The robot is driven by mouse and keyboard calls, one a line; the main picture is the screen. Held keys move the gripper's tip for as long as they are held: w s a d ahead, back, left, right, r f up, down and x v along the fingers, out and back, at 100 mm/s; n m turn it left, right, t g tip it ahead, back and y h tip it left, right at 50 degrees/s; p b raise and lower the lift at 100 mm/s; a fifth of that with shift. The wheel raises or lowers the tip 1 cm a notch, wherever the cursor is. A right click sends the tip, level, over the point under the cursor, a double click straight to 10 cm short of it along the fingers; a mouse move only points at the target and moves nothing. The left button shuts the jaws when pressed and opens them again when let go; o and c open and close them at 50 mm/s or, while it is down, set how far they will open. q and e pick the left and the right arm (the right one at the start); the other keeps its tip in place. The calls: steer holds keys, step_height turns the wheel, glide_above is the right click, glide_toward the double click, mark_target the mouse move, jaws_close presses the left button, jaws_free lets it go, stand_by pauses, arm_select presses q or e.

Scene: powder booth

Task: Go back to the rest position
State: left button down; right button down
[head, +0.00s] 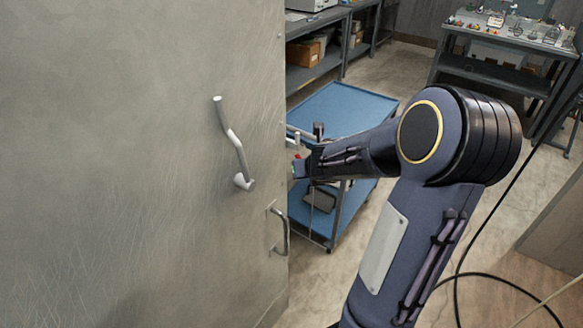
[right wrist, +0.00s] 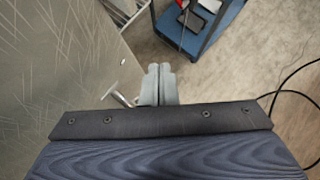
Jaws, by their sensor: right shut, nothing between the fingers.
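My right arm reaches in from the lower right of the head view, bends at a large round elbow, and points left toward the edge of a grey metal door. My right gripper (right wrist: 158,82) shows in the right wrist view with its two pale fingers together and nothing between them. In the head view the gripper end (head: 299,168) is small and close to the door's edge; whether it touches the door cannot be told. My left gripper is in neither view.
The scratched metal door (head: 120,150) fills the left, with a long bent lever (head: 236,145) and a smaller pull handle (head: 281,232). A blue cart (head: 345,105) stands behind my forearm. A cluttered workbench (head: 500,35) is at the back right. Cables hang at the right.

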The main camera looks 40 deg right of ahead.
steer(key=s+r+p, duration=0.1)
steer(key=s+r, duration=0.1)
steer(key=s+d+r+p, duration=0.1)
steer(key=s, duration=0.1)
steer(key=shift+r+p, duration=0.3)
steer(key=shift+r, duration=0.05)
